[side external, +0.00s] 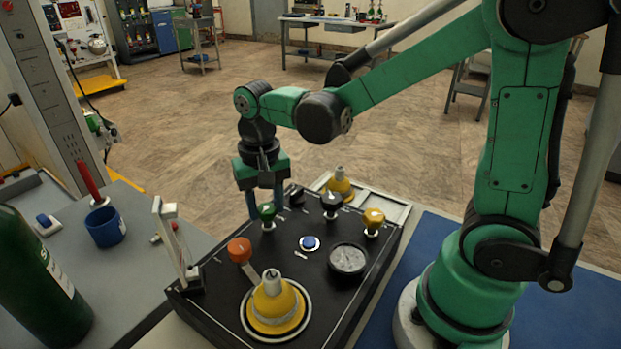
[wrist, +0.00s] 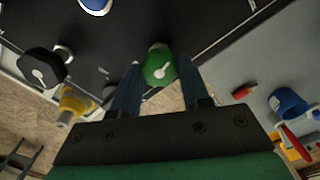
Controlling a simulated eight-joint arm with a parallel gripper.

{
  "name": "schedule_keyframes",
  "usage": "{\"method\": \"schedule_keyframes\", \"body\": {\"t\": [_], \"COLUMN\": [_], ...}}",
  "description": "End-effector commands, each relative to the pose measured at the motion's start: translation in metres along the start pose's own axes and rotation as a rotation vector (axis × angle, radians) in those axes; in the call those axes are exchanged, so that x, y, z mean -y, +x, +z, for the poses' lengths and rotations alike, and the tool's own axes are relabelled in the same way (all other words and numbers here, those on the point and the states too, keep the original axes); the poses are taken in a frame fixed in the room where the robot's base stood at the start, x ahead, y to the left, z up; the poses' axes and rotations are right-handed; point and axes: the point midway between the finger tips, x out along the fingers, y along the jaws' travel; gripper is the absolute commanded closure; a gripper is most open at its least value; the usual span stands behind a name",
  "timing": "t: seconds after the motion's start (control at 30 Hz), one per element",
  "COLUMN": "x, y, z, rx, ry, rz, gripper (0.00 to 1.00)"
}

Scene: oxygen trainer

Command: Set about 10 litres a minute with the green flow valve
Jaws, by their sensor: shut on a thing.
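The green flow valve (side external: 267,211) is a small knob near the back left of the black panel (side external: 215,300). My gripper (side external: 264,204) points down at it from above. In the wrist view my gripper (wrist: 160,82) has one blue finger on each side of the green knob (wrist: 158,70), shut on it. The knob's white pointer mark shows between the fingers. The round gauge (side external: 348,258) on the panel is too small to read, and I cannot make out a scale around the valve.
The panel also carries a black knob (side external: 331,202), a yellow knob (side external: 373,221), an orange knob (side external: 240,250), a blue button (side external: 310,243) and a large yellow cone-shaped fitting (side external: 274,304). A blue cup (side external: 105,227) and a dark green cylinder (side external: 38,285) stand left.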

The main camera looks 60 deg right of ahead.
Motion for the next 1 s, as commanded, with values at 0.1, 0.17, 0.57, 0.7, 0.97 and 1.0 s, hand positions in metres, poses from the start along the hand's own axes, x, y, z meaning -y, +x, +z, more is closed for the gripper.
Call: {"method": "schedule_keyframes", "body": {"t": [0.1, 0.17, 0.57, 0.7, 0.97, 1.0], "x": [0.0002, 0.0003, 0.0009, 0.0011, 0.0012, 0.0012], "y": [-0.0004, -0.0004, -0.0005, -0.0005, -0.0005, -0.0005], "z": [-0.0001, -0.0001, 0.0001, 0.0001, 0.0001, 0.0001], "rx": [0.000, 0.000, 0.001, 0.001, 0.001, 0.001], "ry": [-0.101, -0.152, -0.438, -0.497, -0.547, -0.550], "rz": [0.001, 0.001, 0.001, 0.001, 0.001, 0.001], "gripper": [1.00, 1.00, 1.00, 1.00, 1.00, 1.00]}}
